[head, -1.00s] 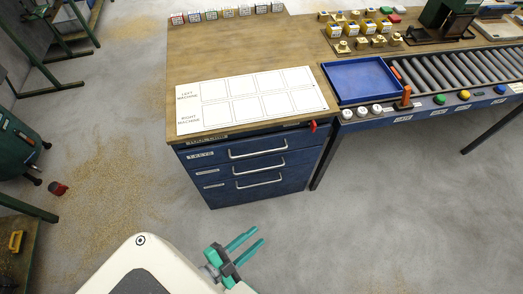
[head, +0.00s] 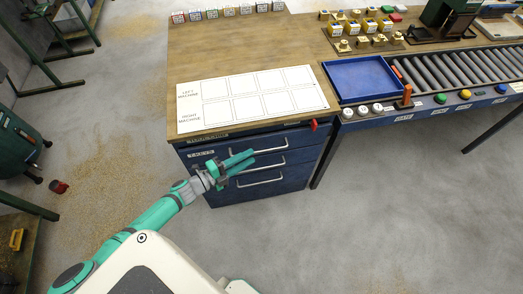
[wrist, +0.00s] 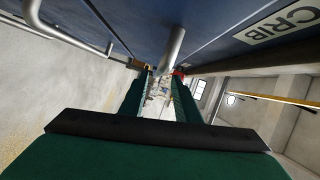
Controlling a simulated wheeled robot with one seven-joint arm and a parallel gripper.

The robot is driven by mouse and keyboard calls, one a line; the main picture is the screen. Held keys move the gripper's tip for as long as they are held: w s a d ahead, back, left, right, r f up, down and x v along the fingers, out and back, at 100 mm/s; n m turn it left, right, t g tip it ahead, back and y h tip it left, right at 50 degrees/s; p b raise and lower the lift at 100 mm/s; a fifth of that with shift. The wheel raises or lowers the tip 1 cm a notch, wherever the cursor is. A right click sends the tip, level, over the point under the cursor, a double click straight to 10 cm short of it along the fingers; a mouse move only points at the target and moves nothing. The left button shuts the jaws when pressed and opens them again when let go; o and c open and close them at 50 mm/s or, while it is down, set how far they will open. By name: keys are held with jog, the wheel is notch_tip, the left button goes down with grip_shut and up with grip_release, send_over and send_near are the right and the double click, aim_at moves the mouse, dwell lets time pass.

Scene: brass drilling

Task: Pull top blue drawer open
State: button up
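The top blue drawer (head: 222,151) is in the cabinet under the wooden bench and looks shut. Its pale bar handle (head: 272,149) is partly behind my gripper in the head view. My gripper (head: 250,160) is in front of the upper drawers, near the left part of that handle. In the wrist view the two green fingers are apart, so the gripper is open. A grey handle bar (wrist: 174,46) runs down toward the gap between the fingertips there. I cannot tell whether the fingers touch it.
Two more blue drawers with bar handles are below; the lowest handle (head: 262,181) shows clearly. A red object (head: 314,125) is at the bench's front right corner. A blue tray (head: 345,97) and roller conveyor (head: 455,72) are to the right. The floor in front is clear.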

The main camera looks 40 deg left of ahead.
aim_at(261, 151)
jog(key=x, duration=0.7)
jog(key=shift+f, duration=0.1)
jog(key=shift+s, duration=0.1)
jog(key=shift+c, duration=0.2)
grip_shut()
